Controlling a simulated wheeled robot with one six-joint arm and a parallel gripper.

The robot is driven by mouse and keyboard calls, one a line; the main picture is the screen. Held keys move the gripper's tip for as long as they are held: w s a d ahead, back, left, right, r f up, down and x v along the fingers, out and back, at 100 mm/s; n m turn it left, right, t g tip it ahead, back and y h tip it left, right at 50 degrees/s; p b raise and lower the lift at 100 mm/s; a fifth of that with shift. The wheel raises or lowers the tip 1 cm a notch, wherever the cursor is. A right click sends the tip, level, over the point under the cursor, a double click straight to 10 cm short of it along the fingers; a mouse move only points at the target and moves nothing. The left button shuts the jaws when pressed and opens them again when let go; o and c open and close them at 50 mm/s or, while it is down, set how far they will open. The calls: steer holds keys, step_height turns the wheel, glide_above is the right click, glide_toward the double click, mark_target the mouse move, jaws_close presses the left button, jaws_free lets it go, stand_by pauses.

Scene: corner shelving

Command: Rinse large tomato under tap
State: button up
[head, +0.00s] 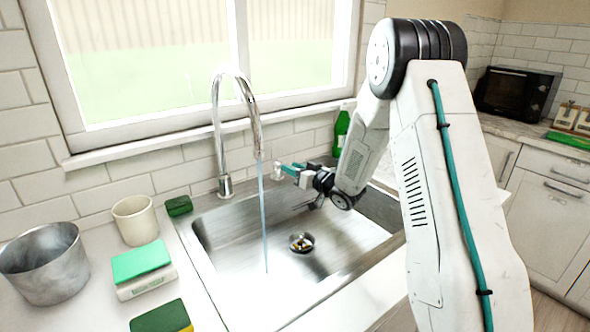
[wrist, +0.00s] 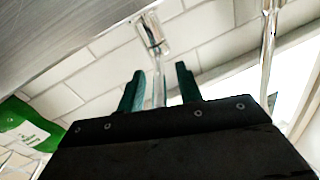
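The chrome tap (head: 221,130) arches over the steel sink (head: 345,235). A thin stream of water (head: 264,215) runs from its spout into the basin. My gripper (head: 284,168) is over the back of the sink, right of the stream, beside a small chrome fitting (head: 277,172). In the wrist view, its teal fingers (wrist: 161,88) are apart. A chrome fitting (wrist: 152,35) and its thin stem show between and beyond them, with gaps visible at the sides. Nothing is held. No tomato shows in either view.
A metal pot (head: 45,265), a cream cup (head: 135,220), a green-topped box (head: 142,268) and sponges (head: 178,206) stand on the left counter. A green bottle (head: 341,132) stands behind my arm and shows in the wrist view (wrist: 25,128). The window is behind the sink.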

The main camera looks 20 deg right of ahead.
steer(key=v, duration=0.8)
steer(key=shift+f, duration=0.1)
stand_by(0.3)
